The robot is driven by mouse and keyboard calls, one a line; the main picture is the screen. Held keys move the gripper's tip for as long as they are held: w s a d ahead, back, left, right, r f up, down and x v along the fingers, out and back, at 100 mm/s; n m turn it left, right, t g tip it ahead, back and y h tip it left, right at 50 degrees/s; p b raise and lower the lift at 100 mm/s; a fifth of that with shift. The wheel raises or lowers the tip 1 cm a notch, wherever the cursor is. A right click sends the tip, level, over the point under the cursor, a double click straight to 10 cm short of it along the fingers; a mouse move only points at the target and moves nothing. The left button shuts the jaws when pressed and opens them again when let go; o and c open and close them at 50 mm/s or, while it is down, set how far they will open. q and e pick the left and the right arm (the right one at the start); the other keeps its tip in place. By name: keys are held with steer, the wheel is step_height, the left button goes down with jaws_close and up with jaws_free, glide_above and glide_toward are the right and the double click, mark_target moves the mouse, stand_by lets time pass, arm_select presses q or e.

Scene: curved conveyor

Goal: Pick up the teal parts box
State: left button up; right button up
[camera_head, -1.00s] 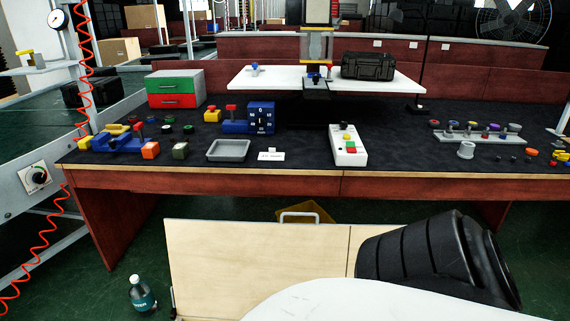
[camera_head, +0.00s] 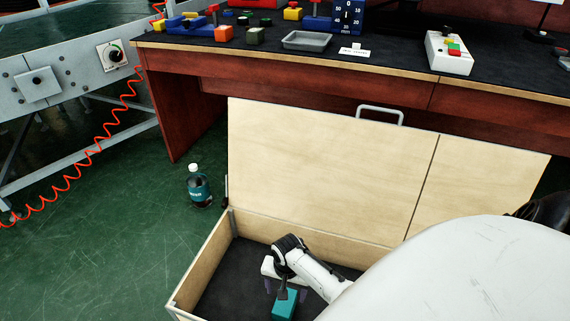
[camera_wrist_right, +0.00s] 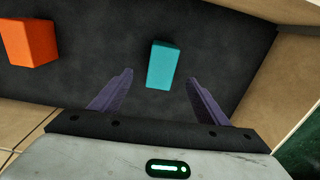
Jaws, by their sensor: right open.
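The teal parts box (camera_head: 285,305) lies on the dark floor of an open wooden chest (camera_head: 200,262). It also shows in the right wrist view (camera_wrist_right: 161,66), upper middle, with clear floor around it. My right gripper (camera_wrist_right: 159,82) is open and empty. Its two purple fingers stand apart, one to each side of the teal box's line, with the box just beyond the fingertips. In the head view my right gripper (camera_head: 282,288) reaches down into the chest, close above the teal box and partly covering it. My left gripper is not in view.
An orange block (camera_wrist_right: 28,40) lies in the chest to the left of the teal box in the wrist view. The chest wall (camera_wrist_right: 245,65) is on the right. The raised lid (camera_head: 320,165) leans toward the workbench (camera_head: 300,58). A bottle (camera_head: 199,188) stands on the floor.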

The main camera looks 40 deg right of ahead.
mark_target(285, 302)
steer(key=shift+w+f+b, duration=0.15)
steer(key=shift+f+b, duration=0.15)
steer(key=shift+f, duration=0.25)
step_height(285, 302, down, 4)
steer(key=b, duration=0.2)
steer(key=shift+r+m+b, duration=0.1)
steer(key=shift+m+b, duration=0.2)
steer(key=shift+w+d+f+b, duration=0.1)
steer(key=shift+f+b, duration=0.55)
steer(key=shift+f, duration=0.15)
steer(key=f+b, duration=0.3)
steer(key=f, duration=0.1)
steer(key=shift+w+d+b, duration=0.2)
steer(key=shift+w+b, duration=0.15)
steer(key=shift+f, duration=0.15)
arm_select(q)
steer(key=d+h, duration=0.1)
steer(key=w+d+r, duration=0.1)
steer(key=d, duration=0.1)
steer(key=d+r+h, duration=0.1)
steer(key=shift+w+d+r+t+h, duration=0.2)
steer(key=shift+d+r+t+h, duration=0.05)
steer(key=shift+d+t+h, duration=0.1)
arm_select(e)
steer(key=c, duration=1.4)
